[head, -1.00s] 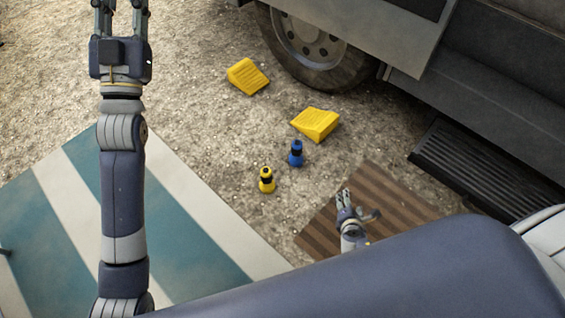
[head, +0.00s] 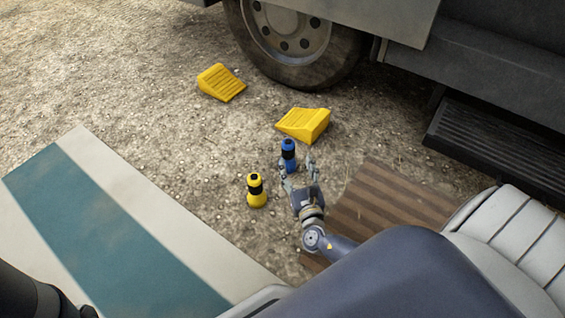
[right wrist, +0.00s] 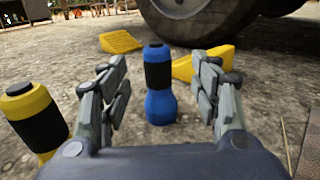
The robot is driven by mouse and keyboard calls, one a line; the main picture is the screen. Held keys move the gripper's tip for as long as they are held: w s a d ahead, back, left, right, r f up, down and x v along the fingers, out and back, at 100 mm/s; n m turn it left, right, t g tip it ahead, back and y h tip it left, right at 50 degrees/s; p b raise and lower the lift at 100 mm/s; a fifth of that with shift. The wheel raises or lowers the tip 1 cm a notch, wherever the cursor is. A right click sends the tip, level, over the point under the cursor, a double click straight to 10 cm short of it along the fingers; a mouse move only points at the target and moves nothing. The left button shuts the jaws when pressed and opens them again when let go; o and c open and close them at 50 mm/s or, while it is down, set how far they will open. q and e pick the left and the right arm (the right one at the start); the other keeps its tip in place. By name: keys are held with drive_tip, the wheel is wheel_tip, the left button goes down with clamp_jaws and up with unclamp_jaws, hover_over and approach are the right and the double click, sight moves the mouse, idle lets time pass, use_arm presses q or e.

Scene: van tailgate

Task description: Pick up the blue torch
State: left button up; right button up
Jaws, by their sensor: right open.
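The blue torch (head: 288,154) stands upright on the gravel, with a black band round its middle. In the right wrist view the blue torch (right wrist: 160,88) stands ahead, between the two spread fingers. My right gripper (head: 296,175) is open and low, just on the near side of the torch. In the right wrist view the right gripper's fingers (right wrist: 163,95) appear on either side of the torch, with no clear contact. I cannot see my left gripper in the head view.
A yellow torch (head: 256,190) stands close on the left, also in the wrist view (right wrist: 36,122). Two yellow wheel chocks (head: 220,82) (head: 304,124) lie beyond, near the van's wheel (head: 290,38). A brown striped mat (head: 385,215) lies right; a step (head: 490,145) is at the far right.

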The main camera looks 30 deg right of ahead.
sight(289, 149)
drive_tip(key=b+x, duration=0.1)
drive_tip(key=x, duration=0.3)
drive_tip(key=shift+w+d+b, duration=0.1)
drive_tip(key=shift+w+b, duration=0.1)
drive_tip(key=shift+b, duration=0.1)
drive_tip(key=b+x, duration=0.1)
drive_tip(key=x, duration=0.1)
drive_tip(key=b+x, duration=0.2)
drive_tip(key=shift+w+f, duration=0.25)
drive_tip(key=shift+w, duration=0.2)
drive_tip(key=shift+w+r, duration=0.15)
drive_tip(key=shift+w, duration=0.15)
clamp_jaws()
